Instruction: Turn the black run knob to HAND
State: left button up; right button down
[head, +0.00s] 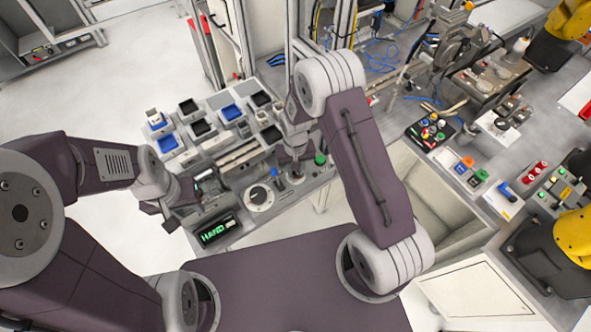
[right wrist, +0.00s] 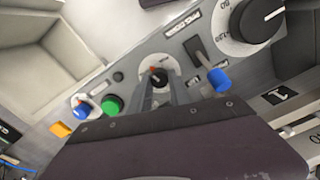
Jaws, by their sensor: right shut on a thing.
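The black run knob (right wrist: 158,77) sits on a round pale plate on the grey panel, with a little red showing on it. My right gripper (right wrist: 160,92) is shut on this knob, one finger on each side. In the head view my right gripper (head: 295,176) reaches down to the panel and mostly hides the knob. A small black display (head: 216,231) at the panel's near left shows HAND in green letters. My left gripper (head: 165,206) is at the panel's left end, away from the knob; its finger opening is unclear.
Close to the knob are a green button (right wrist: 112,104), a blue-tipped lever (right wrist: 218,80) and a large black dial (right wrist: 262,17). Small blue and black bins (head: 231,112) stand behind the panel. A pale open box (head: 430,200) is to the right.

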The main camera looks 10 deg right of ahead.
jog(key=n, duration=0.5)
jog(key=shift+w+r+n+b, duration=0.15)
jog(key=shift+n+b, duration=0.2)
jog(key=shift+n, duration=0.35)
jog(key=c, duration=1.2)
grip_release()
jog(key=shift+s, duration=0.2)
notch_tip(320, 180, up, 9)
jog(key=b, duration=0.1)
jog(key=shift+b, duration=0.4)
